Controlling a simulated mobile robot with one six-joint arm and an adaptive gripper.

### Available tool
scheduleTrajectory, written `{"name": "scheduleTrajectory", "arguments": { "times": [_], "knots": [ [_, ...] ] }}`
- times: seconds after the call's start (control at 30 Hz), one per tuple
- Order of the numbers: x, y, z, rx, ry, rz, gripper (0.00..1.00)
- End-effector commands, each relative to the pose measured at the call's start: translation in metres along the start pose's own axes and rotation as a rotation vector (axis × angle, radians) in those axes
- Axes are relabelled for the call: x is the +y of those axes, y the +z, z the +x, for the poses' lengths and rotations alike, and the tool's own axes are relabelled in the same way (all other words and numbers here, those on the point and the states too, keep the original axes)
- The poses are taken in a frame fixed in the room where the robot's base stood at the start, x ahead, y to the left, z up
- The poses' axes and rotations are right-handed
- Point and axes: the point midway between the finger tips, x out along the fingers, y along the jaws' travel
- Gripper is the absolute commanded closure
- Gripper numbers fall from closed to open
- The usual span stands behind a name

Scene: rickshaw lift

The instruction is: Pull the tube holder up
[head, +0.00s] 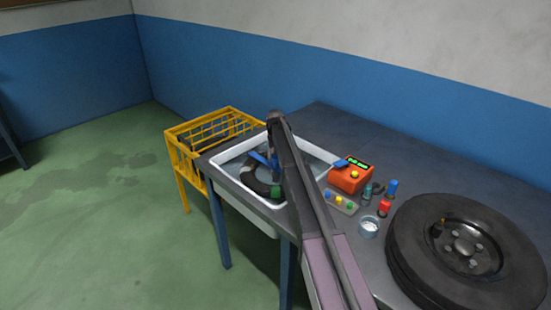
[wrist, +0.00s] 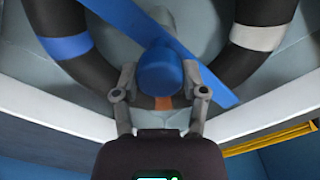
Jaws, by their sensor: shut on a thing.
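The tube holder is a blue bar with a round blue knob (wrist: 160,75); the bar (wrist: 215,85) runs slantwise across the black tube (wrist: 85,62) in the wrist view. My gripper (wrist: 160,88) is shut on the knob, one finger on each side. In the head view the blue holder (head: 262,159) shows over the tube (head: 251,180) inside the white basin (head: 232,202), with my arm reaching in from above. My arm hides part of the tube and basin there. The tube bears a blue band and a pale band.
A yellow rack (head: 181,150) stands left of the basin. On the bench, right of my arm, are an orange box (head: 347,180) with a green display, a button panel (head: 341,202), small bottles, a cup (head: 369,227) and a large wheel (head: 420,235). The back of the bench is clear.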

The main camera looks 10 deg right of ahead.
Motion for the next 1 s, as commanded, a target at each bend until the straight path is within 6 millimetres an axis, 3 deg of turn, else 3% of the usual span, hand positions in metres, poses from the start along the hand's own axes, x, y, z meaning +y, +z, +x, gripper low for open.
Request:
{"name": "scheduleTrajectory", "arguments": {
  "times": [0.03, 0.5, 0.93, 0.97, 1.0],
  "knots": [
    [0.0, 0.0, -0.009, 0.0, 0.0, 0.0, 1.0],
    [0.0, 0.0, -0.046, 0.0, -0.001, 0.0, 1.0],
    [0.0, -0.002, -0.048, 0.003, -0.001, 0.001, 1.0],
    [0.0, -0.002, -0.048, 0.003, -0.001, 0.001, 0.35],
    [0.0, -0.002, -0.048, 0.003, -0.001, 0.001, 0.23]
  ]
}}
